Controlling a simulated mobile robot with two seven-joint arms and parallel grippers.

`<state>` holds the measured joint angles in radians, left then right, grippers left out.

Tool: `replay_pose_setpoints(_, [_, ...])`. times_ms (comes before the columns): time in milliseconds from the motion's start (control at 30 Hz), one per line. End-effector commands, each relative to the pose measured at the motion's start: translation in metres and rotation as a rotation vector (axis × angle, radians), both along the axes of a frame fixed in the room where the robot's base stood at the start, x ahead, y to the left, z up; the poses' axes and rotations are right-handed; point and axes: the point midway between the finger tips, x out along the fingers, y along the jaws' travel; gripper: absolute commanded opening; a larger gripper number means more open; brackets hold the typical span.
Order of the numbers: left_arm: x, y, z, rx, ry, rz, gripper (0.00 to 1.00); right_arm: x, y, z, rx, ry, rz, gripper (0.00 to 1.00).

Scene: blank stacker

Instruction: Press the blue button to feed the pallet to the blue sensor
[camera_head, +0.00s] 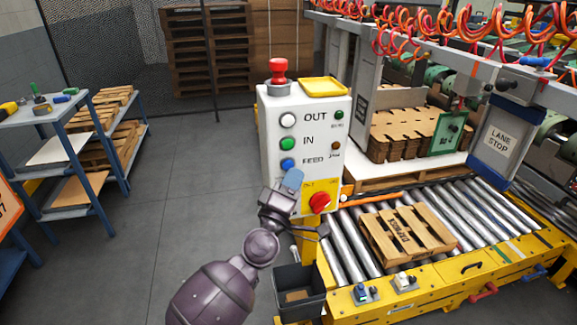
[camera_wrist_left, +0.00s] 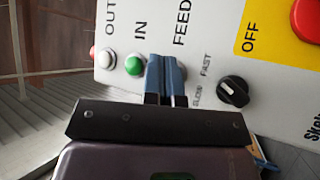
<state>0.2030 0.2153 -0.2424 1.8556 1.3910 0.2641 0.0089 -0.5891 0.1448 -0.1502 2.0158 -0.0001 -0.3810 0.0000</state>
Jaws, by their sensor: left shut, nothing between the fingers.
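The blue button (camera_head: 287,163) is the lowest of three round buttons on the white control box, beside the word FEED. My left gripper (camera_head: 293,179) is shut and empty, its blue fingertips just below and right of the button. In the left wrist view the shut fingers (camera_wrist_left: 166,75) point at the panel beside the green button and cover most or all of the blue one. I cannot tell whether they touch it. A wooden pallet (camera_head: 391,238) lies on the conveyor rollers. A small device with a blue top (camera_head: 362,293) sits on the yellow front rail. My right gripper is out of view.
A black knob (camera_wrist_left: 233,92) is near the fingers. A dark bin (camera_head: 299,286) stands below.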

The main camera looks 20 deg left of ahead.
Motion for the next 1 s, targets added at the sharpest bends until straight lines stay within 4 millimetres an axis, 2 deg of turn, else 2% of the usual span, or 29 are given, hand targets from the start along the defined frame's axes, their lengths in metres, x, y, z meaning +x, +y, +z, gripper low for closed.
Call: replay_pose_setpoints(1000, [0.0071,0.0049,0.0000,0.000,0.000,0.000,0.00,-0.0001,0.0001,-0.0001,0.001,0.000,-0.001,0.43])
